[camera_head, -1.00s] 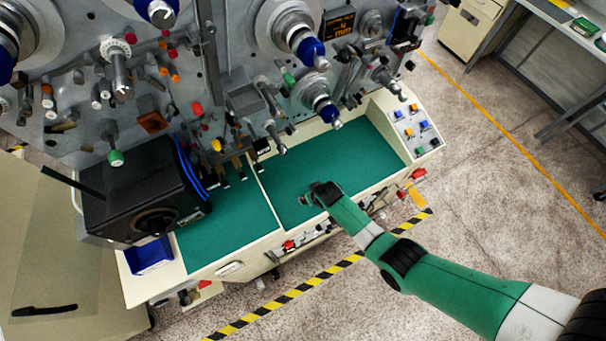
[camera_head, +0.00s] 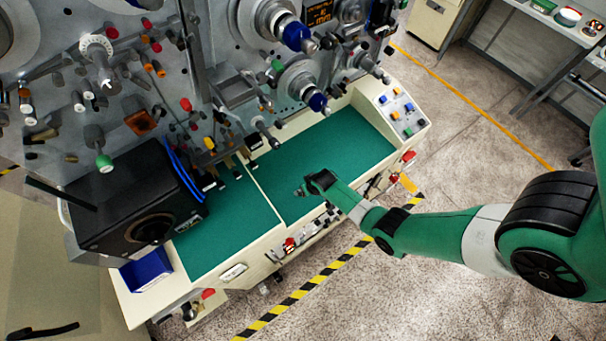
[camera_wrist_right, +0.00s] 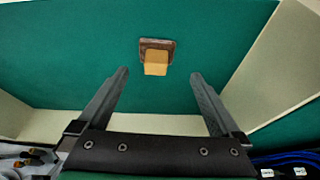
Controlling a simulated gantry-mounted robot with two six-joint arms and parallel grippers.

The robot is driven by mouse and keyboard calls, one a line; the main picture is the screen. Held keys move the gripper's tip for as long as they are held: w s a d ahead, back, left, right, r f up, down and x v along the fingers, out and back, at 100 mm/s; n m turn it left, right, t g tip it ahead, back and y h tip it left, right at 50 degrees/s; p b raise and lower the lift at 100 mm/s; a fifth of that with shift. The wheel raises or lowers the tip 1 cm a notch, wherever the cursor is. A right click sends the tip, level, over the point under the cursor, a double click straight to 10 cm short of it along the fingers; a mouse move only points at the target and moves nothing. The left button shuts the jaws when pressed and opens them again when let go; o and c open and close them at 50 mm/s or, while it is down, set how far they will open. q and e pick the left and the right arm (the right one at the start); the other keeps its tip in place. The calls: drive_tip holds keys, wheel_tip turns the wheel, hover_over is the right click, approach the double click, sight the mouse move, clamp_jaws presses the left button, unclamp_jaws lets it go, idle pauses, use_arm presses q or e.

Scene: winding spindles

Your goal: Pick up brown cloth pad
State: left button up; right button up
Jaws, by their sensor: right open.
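The brown cloth pad (camera_wrist_right: 155,57) shows in the right wrist view as a small tan piece with a darker brown edge. It lies on the green work surface (camera_wrist_right: 80,55), beyond my fingertips and roughly centred between them. My right gripper (camera_wrist_right: 158,80) is open and empty, with its fingers apart and not touching the pad. In the head view my right gripper (camera_head: 306,187) is over the front part of the green surface (camera_head: 340,150). I cannot make out the pad there. My left gripper is not in view.
Spindles and knobs (camera_head: 300,85) of the machine overhang the back of the surface. A black box (camera_head: 140,205) and a blue tray (camera_head: 147,268) are at the left. A control panel with buttons (camera_head: 403,110) is at the right end. Pale rims border the green surface.

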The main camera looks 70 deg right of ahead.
drive_tip(key=f+b, duration=0.2)
drive_tip(key=d+f+b, duration=0.1)
drive_tip(key=f+b, duration=0.1)
drive_tip(key=shift+w+d+f+b, duration=0.1)
drive_tip(key=shift+w+f+b, duration=0.05)
drive_tip(key=shift+f+b, duration=0.15)
drive_tip(key=shift+w+d+f+b, duration=0.15)
drive_tip(key=shift+w+f+b, duration=0.1)
drive_tip(key=shift+b, duration=0.05)
drive_tip(key=shift+w+r, duration=0.1)
drive_tip(key=shift+r, duration=0.05)
drive_tip(key=c, duration=1.4)
